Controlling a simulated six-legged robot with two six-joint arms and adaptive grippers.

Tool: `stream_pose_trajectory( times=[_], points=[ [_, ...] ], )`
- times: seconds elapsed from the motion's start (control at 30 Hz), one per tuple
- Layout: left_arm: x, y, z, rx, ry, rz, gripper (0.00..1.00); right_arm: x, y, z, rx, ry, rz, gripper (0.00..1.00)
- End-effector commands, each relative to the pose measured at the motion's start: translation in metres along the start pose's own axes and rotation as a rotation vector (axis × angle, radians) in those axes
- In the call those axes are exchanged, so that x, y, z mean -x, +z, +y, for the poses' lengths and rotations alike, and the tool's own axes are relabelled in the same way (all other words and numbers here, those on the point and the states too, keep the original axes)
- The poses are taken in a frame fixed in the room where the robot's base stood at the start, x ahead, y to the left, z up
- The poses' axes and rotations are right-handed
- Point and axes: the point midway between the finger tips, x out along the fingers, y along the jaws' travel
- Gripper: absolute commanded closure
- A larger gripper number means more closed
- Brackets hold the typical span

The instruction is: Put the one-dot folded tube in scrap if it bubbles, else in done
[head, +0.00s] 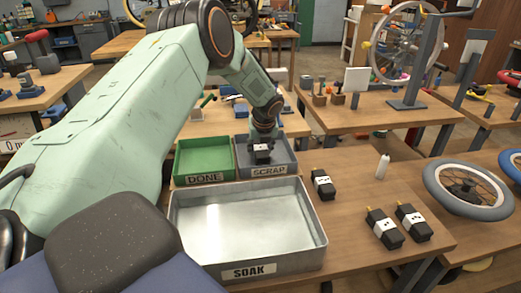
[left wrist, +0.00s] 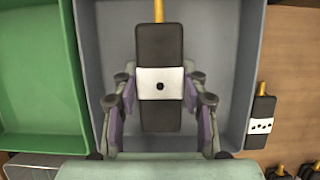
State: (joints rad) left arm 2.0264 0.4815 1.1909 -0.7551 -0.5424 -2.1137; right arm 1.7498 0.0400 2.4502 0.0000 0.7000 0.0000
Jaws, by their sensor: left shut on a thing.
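The one-dot folded tube (left wrist: 159,52) is black with a white one-dot band and a yellow tip. In the left wrist view, my left gripper (left wrist: 160,92) has its fingers on both sides of it. In the head view, the left gripper (head: 263,138) holds the tube (head: 262,152) over or in the grey SCRAP tray (head: 284,171). I cannot tell whether the tube touches the tray floor. The green DONE tray (head: 204,158) is just left of it. The metal SOAK tray (head: 247,215) is in front, with no tube or bubbles visible in it. My right gripper is not in view.
Several other black tubes lie on the bench right of the trays, one (head: 322,184) near SOAK and two (head: 397,226) further right. A small white bottle (head: 383,167) stands behind them. A wheel (head: 467,190) lies at the right.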

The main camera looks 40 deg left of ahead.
Motion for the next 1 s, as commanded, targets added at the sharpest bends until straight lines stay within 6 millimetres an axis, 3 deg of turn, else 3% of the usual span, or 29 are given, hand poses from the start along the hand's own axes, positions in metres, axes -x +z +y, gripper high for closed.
stream_pose_trajectory(
  times=[0.37, 0.4, 0.67, 1.0],
  points=[
    [-0.0053, -0.0005, -0.0003, 0.001, -0.001, -0.001, 0.93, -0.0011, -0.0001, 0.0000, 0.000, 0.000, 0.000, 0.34],
    [-0.0056, -0.0008, -0.0002, 0.001, -0.001, -0.001, 0.55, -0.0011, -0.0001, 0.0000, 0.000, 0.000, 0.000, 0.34],
    [-0.0051, -0.0007, -0.0003, 0.001, -0.001, -0.001, 0.34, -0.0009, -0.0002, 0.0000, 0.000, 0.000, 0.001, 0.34],
    [-0.0017, 0.0009, -0.0005, 0.001, -0.002, -0.001, 0.34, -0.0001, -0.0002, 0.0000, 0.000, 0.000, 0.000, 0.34]
  ],
)
